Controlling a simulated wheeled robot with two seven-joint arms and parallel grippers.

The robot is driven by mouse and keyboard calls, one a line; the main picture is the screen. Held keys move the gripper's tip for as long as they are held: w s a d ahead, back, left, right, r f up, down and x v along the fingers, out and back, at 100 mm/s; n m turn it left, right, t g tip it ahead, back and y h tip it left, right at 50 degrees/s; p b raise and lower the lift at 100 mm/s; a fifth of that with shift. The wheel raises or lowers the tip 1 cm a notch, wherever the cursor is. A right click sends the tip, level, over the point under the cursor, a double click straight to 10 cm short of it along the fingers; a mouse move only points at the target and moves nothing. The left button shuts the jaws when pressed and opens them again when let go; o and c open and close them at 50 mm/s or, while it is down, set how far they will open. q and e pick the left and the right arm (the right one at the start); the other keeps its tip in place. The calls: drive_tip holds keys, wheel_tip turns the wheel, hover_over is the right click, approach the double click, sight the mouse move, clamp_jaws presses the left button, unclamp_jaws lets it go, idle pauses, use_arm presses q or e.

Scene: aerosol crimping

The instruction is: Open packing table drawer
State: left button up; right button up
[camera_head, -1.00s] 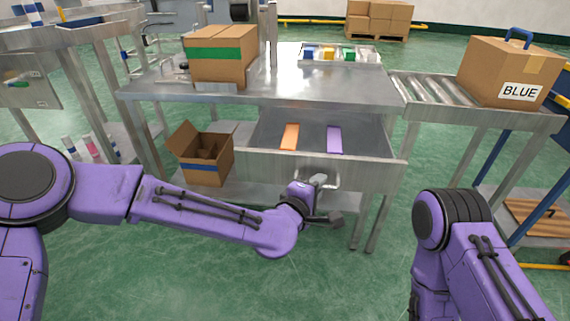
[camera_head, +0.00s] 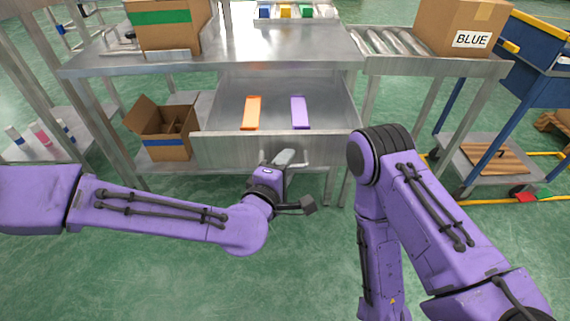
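The packing table (camera_head: 240,45) has its drawer (camera_head: 225,96) pulled out toward me, with the inside in full view. An orange flat piece (camera_head: 252,113) and a purple flat piece (camera_head: 300,112) lie apart on the drawer floor. The grey drawer front (camera_head: 225,150) faces me. My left gripper (camera_head: 284,160) is at the middle of this front, at the handle. Its wrist covers most of the handle, and I cannot tell whether the fingers are closed on it. My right arm bends down at the right of the drawer; its gripper is out of view.
An open cardboard box (camera_head: 165,147) stands on the lower shelf, left of the drawer. A carton with a green band (camera_head: 160,38) is on the tabletop. A roller conveyor (camera_head: 385,42) with a BLUE carton (camera_head: 440,27) adjoins at the right. Green floor (camera_head: 150,285) in front is clear.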

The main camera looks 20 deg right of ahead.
use_arm(q)
drive_tip(key=p+v, duration=0.1)
drive_tip(key=v, duration=0.9)
drive_tip(key=shift+s+a, duration=0.2)
drive_tip(key=shift+s, duration=0.05)
